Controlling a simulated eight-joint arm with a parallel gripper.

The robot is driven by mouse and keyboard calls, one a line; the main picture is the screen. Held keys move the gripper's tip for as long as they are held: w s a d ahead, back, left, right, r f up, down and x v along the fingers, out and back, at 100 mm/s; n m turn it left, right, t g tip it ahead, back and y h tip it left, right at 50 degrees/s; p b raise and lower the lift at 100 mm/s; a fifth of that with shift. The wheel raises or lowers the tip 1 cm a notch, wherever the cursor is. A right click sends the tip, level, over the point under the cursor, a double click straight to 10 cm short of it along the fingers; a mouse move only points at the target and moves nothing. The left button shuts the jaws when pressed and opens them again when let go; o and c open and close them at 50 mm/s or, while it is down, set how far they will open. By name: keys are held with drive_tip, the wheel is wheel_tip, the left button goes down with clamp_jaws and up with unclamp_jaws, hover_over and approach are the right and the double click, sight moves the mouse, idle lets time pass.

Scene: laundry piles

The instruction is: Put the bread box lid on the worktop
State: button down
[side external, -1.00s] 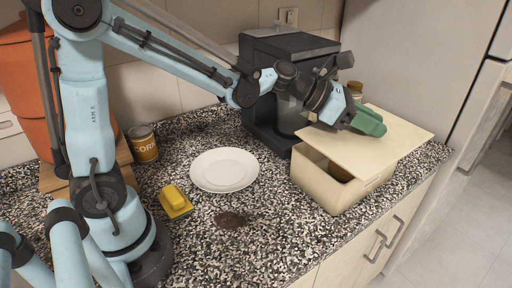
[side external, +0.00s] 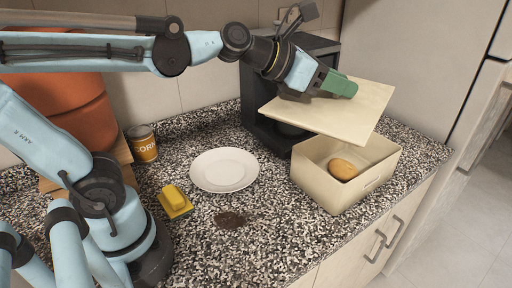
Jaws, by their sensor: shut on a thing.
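The bread box lid (side external: 345,114) is a flat cream panel, held in the air above and behind the bread box, slightly tilted. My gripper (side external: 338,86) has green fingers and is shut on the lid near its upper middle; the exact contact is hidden. The cream bread box (side external: 338,197) stands open on the right of the worktop, with a brown bread roll (side external: 342,169) inside. The worktop (side external: 275,215) is speckled black and white stone.
A white plate (side external: 224,170) lies left of the box. A dark spill (side external: 230,219), a yellow sponge (side external: 174,200) and a corn can (side external: 143,144) are further left. A black machine (side external: 262,92) stands behind the lid. The front middle of the worktop is mostly clear.

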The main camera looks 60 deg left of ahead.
sight(319, 95)
drive_tip(key=shift+s+a+r+n+y, duration=0.6)
drive_tip(key=shift+s+a+r+y, duration=0.15)
drive_tip(key=shift+s+a, duration=0.3)
drive_tip(key=shift+w+d+f+h, duration=0.15)
drive_tip(key=shift+w+d+h, duration=0.1)
drive_tip(key=shift+w, duration=0.05)
drive_tip(key=w+d+f+m+g+h, duration=0.3)
drive_tip(key=w+d+f+m+h, duration=0.2)
drive_tip(key=w+d+f, duration=0.1)
drive_tip(key=shift+w+d+f+m, duration=0.3)
drive_tip(key=shift+d+f, duration=0.45)
drive_tip(key=shift+d, duration=0.45)
drive_tip(key=shift+w+a+f, duration=1.2)
drive_tip(key=shift+a+f, duration=0.35)
drive_tip(key=shift+f, duration=0.2)
drive_tip(key=shift+w+a+f, duration=1.2)
drive_tip(key=shift+a+f, duration=0.35)
drive_tip(key=shift+f, duration=0.25)
drive_tip(key=shift+w+a+f, duration=1.2)
drive_tip(key=shift+a+f, duration=0.35)
drive_tip(key=shift+f, duration=0.2)
drive_tip(key=shift+f, duration=0.2)
